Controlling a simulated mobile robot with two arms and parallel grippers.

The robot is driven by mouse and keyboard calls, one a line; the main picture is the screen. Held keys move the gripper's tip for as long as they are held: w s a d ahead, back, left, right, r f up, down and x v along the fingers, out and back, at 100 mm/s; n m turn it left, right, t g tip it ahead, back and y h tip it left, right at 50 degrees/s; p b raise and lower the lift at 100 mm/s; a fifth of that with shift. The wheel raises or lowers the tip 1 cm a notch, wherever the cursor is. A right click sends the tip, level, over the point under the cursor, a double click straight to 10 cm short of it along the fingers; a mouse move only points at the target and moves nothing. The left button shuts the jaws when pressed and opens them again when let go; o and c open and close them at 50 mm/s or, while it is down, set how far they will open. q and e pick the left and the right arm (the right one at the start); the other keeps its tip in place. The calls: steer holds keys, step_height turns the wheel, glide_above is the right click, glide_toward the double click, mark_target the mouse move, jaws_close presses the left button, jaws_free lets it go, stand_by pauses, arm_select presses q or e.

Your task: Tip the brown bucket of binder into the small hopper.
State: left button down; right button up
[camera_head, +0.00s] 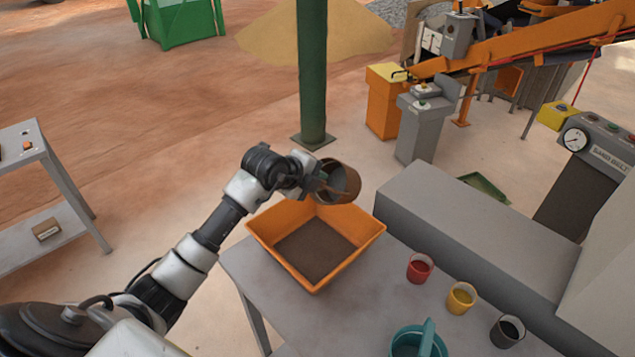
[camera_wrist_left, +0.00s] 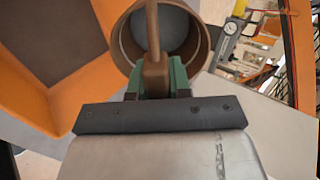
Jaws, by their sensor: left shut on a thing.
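The brown bucket (camera_head: 345,182) is held by my left gripper (camera_head: 318,186) above the back right part of the orange hopper (camera_head: 357,254). The bucket is tilted, with its mouth toward the camera, and its inside looks grey. In the left wrist view the bucket (camera_wrist_left: 199,40) is upright in the picture, with its brown handle between the green fingers of my left gripper (camera_wrist_left: 157,82). The hopper (camera_wrist_left: 75,90) shows at the left there, with dark brown material on its floor. My right gripper is in neither view.
The grey table (camera_head: 350,310) carries the hopper, a red cup (camera_head: 419,268), a yellow cup (camera_head: 460,298), a black cup (camera_head: 507,332) and a teal container (camera_head: 418,342). A green post (camera_head: 313,80) stands behind. A grey machine block (camera_head: 470,235) borders the table's right.

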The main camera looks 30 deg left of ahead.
arm_select(q)
steer(key=shift+s+a+f+t+b, duration=0.1)
steer(key=shift+s+f+t+b, duration=0.3)
steer(key=shift+b, duration=0.75)
steer(key=s+a+f+t+h+b, duration=0.1)
steer(key=s+f+t+h+b, duration=0.2)
steer(key=b, duration=1.7)
steer(key=shift+s+a+f+t, duration=0.25)
steer(key=shift+s+f+t, duration=0.35)
steer(key=shift+f+t, duration=1.4)
steer(key=shift+r+t, duration=0.5)
steer(key=shift+r, duration=0.1)
steer(key=shift+f, duration=0.1)
